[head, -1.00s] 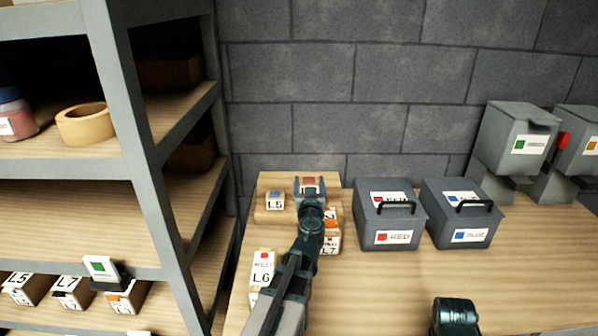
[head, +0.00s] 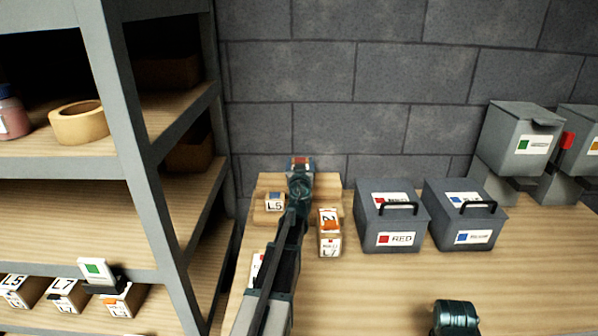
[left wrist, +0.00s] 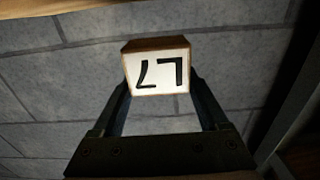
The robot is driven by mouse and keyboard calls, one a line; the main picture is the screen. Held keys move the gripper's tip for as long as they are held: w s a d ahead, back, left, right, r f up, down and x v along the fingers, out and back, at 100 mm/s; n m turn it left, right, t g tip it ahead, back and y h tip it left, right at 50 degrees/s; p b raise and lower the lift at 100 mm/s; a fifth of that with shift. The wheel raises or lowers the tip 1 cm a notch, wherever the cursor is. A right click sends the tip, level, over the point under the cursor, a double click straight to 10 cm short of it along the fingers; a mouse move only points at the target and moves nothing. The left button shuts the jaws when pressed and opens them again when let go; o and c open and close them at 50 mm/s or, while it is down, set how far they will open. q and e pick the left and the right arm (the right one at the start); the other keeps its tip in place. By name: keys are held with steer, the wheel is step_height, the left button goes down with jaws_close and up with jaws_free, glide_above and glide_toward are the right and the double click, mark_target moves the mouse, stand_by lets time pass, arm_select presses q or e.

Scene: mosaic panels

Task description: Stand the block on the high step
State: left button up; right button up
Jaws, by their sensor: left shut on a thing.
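My left gripper (head: 300,170) is shut on a small wooden block (head: 300,161), with red and blue on its top. In the left wrist view the block (left wrist: 157,72) shows a white L7 label, upside down, between the two fingers. The block is over the back of the wooden stepped stand, in front of the grey wall. The high step (head: 329,184) is at the back of the stand, partly hidden by my arm. I cannot tell whether the block touches it. My right gripper (head: 455,318) shows only as a dark part at the bottom edge; its fingers do not show.
An L5 block (head: 275,202) stands on the stand left of my arm. A block (head: 257,266) is partly behind my arm. RED (head: 390,235) and blue-labelled bins (head: 465,235) are to the right. Shelving (head: 150,190) fills the left.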

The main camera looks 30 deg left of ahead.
arm_select(q)
steer(key=shift+w+a, duration=0.4)
steer(key=shift+w, duration=0.05)
steer(key=f+b, duration=0.4)
steer(key=shift+w+a, duration=0.25)
steer(key=shift+w, duration=0.05)
steer(key=shift+r, duration=0.1)
steer(key=shift+s+d+f, duration=0.1)
steer(key=shift+s+f, duration=0.05)
steer(key=shift+f, duration=0.05)
